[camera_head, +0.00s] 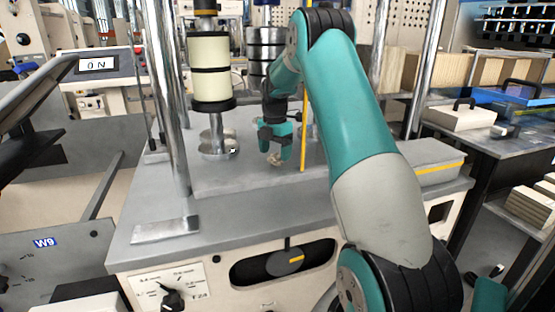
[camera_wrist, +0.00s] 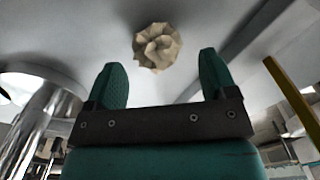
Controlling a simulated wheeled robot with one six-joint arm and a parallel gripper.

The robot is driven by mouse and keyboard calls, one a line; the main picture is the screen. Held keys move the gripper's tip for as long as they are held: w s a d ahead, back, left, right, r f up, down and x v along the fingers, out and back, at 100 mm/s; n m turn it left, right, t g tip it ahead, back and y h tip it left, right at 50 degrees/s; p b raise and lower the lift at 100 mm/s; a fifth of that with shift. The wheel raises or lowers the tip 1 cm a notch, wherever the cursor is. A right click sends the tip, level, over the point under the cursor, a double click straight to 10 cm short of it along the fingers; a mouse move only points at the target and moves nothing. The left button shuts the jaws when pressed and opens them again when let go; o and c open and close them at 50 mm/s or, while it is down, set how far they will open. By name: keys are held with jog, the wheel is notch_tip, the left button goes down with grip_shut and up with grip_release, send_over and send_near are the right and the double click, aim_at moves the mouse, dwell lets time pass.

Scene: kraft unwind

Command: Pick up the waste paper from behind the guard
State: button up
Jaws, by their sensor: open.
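The waste paper (camera_wrist: 158,47) is a crumpled tan ball on the grey machine deck. In the head view the waste paper (camera_head: 275,158) shows small, just below my gripper (camera_head: 276,147). In the wrist view it lies just beyond the fingertips of my gripper (camera_wrist: 165,75), roughly in line with the gap between them. My gripper is open and nothing is between its fingers. A thin yellow upright bar (camera_head: 303,120) stands close to the right of my gripper, and it also shows in the wrist view (camera_wrist: 290,92). I cannot tell which part is the guard.
A chrome post (camera_head: 165,100) stands at the left of the deck (camera_head: 250,205). A shiny metal cylinder (camera_wrist: 40,115) stands left in the wrist view.

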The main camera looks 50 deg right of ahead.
jog(key=shift+f, duration=1.4)
jog(key=c, duration=1)
jog(key=shift+r, duration=0.15)
